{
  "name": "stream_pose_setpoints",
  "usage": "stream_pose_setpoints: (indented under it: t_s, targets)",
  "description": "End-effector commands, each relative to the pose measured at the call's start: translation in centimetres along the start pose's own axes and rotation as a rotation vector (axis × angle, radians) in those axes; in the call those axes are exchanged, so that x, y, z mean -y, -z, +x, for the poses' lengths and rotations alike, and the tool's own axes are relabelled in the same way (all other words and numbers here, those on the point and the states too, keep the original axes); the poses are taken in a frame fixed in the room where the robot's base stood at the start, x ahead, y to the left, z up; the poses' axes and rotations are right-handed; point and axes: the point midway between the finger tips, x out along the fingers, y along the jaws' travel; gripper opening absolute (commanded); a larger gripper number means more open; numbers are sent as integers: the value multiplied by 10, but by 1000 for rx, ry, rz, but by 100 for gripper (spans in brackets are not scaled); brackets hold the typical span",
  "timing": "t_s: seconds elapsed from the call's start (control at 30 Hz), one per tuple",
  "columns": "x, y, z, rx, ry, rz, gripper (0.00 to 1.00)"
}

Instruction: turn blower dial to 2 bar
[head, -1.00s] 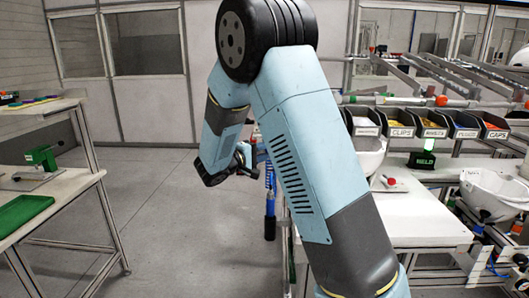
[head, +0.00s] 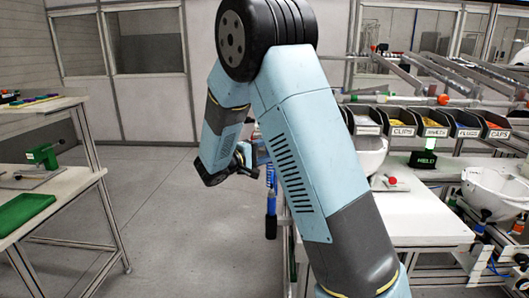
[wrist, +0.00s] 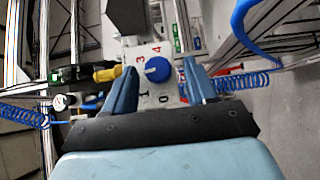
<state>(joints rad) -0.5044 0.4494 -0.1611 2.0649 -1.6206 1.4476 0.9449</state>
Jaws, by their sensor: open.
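The blower dial (wrist: 157,69) is a round blue knob on a pale plate, in the middle of the wrist view. Printed numerals, among them 4, 3, 1 and 0, stand around it. Which numeral it points to is too small to tell. My gripper (wrist: 160,88) is open, with one blue finger to the lower left of the dial and one to the right. The dial shows in the gap between the fingertips, and I see no clear contact. In the head view my gripper (head: 246,156) is partly hidden behind my arm, and the dial cannot be made out.
A yellow fitting (wrist: 107,74) sits just left of the dial plate. Coiled blue hoses (wrist: 240,82) run to both sides. In the head view, a white workbench (head: 425,218) with labelled bins (head: 402,123) and helmet shells (head: 490,192) stands right; another bench (head: 68,190) stands left.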

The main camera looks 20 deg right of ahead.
Motion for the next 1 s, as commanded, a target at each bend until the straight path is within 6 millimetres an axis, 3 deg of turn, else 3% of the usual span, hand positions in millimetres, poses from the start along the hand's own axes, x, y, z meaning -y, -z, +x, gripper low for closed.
stream_pose_setpoints:
  t_s: [0.17,0.63,0.8,1.0]
  targets:
    - [0,1,-20,-4,0,0,57]
    - [1,1,-109,-4,1,-1,57]
    - [2,1,-128,-3,1,-1,57]
    - [2,1,-136,-2,2,-1,57]
